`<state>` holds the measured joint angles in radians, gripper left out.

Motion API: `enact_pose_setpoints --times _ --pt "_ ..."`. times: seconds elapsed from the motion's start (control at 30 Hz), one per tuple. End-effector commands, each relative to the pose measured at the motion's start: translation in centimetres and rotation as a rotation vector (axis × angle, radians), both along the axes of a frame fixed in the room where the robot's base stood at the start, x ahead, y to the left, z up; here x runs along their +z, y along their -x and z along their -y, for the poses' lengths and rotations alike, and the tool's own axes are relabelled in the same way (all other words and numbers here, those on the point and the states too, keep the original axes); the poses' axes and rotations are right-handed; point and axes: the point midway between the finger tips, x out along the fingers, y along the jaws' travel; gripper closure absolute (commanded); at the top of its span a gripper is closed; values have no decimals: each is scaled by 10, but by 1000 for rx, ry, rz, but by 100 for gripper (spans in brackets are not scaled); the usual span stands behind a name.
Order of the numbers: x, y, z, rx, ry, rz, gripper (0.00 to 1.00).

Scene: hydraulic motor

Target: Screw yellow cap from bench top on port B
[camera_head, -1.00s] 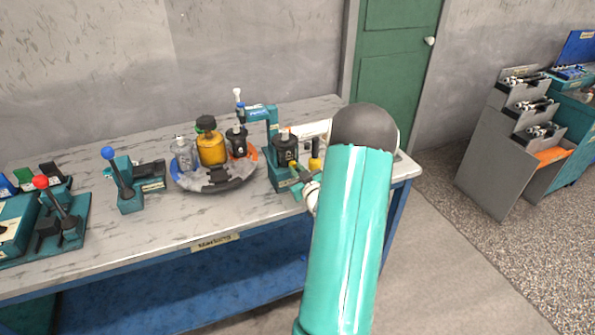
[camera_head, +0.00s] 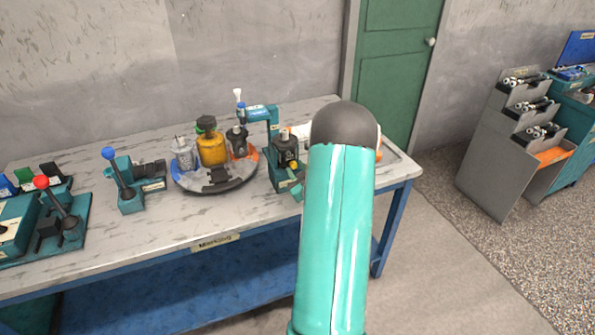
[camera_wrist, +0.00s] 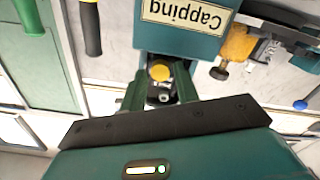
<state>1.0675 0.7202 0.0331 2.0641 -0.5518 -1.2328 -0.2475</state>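A dark motor (camera_head: 285,149) stands in the teal capping fixture (camera_head: 283,180) near the right end of the bench. A yellow cap (camera_wrist: 160,71) shows in the wrist view, at the fixture, with a pale round port-like part (camera_wrist: 163,98) just below it. I cannot tell which port is B. My gripper (camera_wrist: 160,76) has its two green fingers apart, one on each side of the cap and the round part. Narrow gaps seem to show between the fingers and the cap.
The upside-down "Capping" sign (camera_wrist: 184,14) is ahead of my gripper. A black handle (camera_wrist: 91,30) with a yellow end lies to its left. A round tray (camera_head: 215,184) with an amber container (camera_head: 212,148) stands left of the fixture. The bench's front strip is clear.

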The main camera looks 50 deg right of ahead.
Motion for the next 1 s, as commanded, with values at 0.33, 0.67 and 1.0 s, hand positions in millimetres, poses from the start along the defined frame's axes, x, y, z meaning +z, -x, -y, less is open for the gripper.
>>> enact_pose_setpoints --times 0.33,0.67,1.0 --pt "-1 1 1 -9 295 -151 69" --pt "-4 4 3 -14 289 -154 69" --pt "-9 9 6 -20 285 -161 69"
